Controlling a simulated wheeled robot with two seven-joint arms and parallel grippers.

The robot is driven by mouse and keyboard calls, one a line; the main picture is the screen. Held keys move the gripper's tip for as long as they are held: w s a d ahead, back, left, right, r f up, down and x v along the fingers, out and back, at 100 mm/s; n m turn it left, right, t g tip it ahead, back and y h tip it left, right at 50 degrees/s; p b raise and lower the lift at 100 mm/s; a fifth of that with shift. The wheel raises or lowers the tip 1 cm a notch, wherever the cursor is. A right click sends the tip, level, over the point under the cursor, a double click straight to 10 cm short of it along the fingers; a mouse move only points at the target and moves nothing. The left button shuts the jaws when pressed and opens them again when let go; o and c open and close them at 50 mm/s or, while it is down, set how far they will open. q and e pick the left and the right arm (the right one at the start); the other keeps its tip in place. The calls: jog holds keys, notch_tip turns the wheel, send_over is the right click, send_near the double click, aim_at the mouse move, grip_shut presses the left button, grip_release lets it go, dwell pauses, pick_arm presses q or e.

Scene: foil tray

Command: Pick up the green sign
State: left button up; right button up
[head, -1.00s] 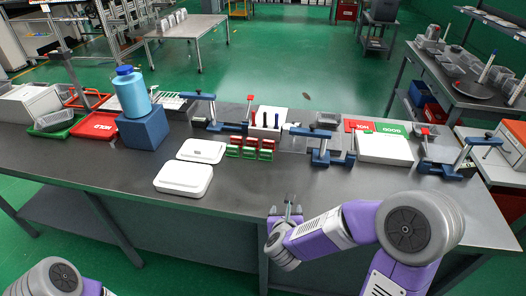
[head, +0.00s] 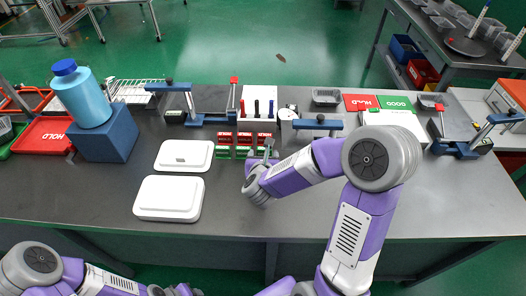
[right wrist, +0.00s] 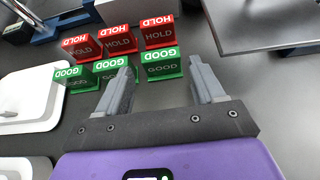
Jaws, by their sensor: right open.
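Three small green GOOD signs stand in a row; in the right wrist view the left (right wrist: 72,79), middle (right wrist: 104,66) and right (right wrist: 162,66) ones show, with red HOLD signs (right wrist: 117,40) behind them. In the head view the green signs (head: 222,153) sit mid-table below the red ones (head: 243,139). My right gripper (right wrist: 160,75) is open, its fingers either side of the right green sign in the picture; it is just in front of the row, and I see no contact. In the head view the right gripper (head: 267,153) partly hides that sign. My left arm's end is cut off at the bottom edge.
White lidded boxes (head: 168,198) lie left of the signs. A white holder with markers (head: 259,97) and blue clamps (head: 320,124) stand behind. A flat green GOOD card (head: 396,102) lies at the right back. The table front right is clear.

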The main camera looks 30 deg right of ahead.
aim_at(264, 150)
jog(key=x, duration=0.4)
jog(key=shift+d+r, duration=0.1)
jog(key=c, duration=0.8)
notch_tip(264, 150, up, 10)
jog(key=p, duration=0.3)
